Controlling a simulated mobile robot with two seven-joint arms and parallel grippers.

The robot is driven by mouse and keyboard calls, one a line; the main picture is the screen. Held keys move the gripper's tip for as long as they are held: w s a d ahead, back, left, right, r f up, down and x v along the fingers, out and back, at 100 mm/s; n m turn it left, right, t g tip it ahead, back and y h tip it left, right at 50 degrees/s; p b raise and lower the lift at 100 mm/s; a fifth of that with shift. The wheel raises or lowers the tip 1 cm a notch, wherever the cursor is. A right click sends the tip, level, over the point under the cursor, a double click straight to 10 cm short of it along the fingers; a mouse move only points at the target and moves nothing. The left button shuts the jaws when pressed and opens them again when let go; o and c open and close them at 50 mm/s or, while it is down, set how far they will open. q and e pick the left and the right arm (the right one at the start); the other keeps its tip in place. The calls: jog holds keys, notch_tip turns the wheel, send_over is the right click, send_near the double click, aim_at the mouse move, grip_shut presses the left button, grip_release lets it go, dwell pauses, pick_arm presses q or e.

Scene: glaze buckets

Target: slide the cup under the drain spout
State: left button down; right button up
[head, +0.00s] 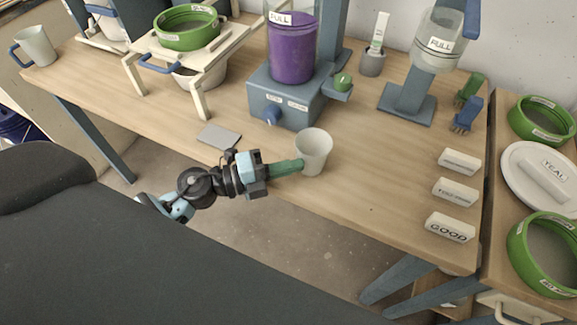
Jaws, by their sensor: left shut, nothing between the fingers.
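A pale white cup (316,146) stands upright near the front edge of the wooden table (385,185). My left gripper (299,165) is shut and empty. Its green fingertips are at the cup's left side, low down; I cannot tell whether they touch it. Behind the cup stands a blue-grey box (287,100) carrying a purple-filled vessel (292,50) labelled FULL. A blue part (271,115) sticks out of the box's front, and a green knob (342,82) sits at its right side. I cannot tell which one is the drain spout. My right gripper is not in view.
A grey flat tile (219,136) lies left of the cup. White label blocks, one reading GOOD (450,227), line the table's right end. Bare table lies right of the cup.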

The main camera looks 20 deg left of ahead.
aim_at(306, 138)
pick_arm(q)
jog(key=w, duration=0.6)
jog(key=w+d, duration=0.1)
jog(key=w, duration=0.2)
jog(key=shift+w, duration=0.25)
jog(key=shift+s+a, duration=0.15)
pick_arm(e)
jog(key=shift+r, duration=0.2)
